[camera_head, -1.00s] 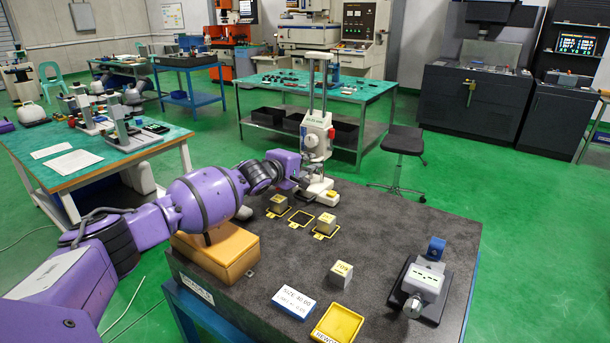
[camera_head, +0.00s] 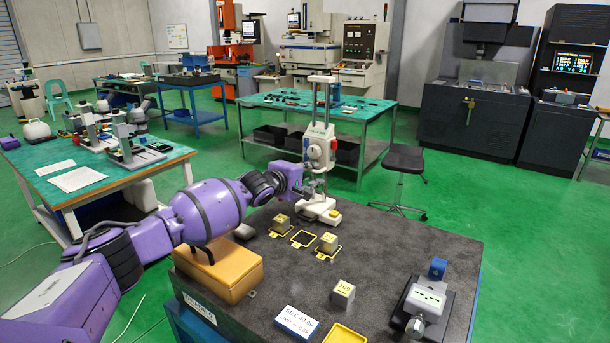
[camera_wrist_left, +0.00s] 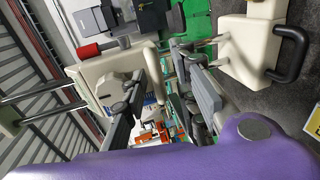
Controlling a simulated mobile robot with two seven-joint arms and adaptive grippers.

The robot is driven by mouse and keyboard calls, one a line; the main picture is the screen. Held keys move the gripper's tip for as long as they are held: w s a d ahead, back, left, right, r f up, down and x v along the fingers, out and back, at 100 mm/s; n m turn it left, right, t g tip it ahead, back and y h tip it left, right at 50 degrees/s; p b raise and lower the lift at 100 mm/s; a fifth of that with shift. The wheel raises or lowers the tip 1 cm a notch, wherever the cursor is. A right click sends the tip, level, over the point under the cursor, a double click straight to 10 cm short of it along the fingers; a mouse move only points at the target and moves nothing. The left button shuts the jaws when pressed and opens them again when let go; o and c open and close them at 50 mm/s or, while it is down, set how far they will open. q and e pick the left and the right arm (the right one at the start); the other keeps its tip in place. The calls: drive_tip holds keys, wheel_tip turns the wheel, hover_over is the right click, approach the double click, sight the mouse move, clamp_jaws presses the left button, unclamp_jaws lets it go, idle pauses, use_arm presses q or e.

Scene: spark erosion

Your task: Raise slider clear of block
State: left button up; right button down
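A white height gauge stands at the back of the granite table. My left gripper (camera_head: 311,188) is at the gauge, just below the slider. In the left wrist view the fingers (camera_wrist_left: 178,92) are apart with a gap between them. The cream slider body (camera_wrist_left: 115,72) with a red knob lies beside one finger; contact is unclear. Small metal blocks stand on the table (camera_head: 283,221), (camera_head: 328,242), (camera_head: 343,293); which one the task means is unclear. My right gripper is not visible.
An orange-yellow box (camera_head: 218,274) is under my left arm. The right part of the table (camera_head: 430,240) is clear.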

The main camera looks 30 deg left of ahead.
use_arm(q)
drive_tip(key=v, duration=1.2)
drive_tip(key=shift+f, duration=0.15)
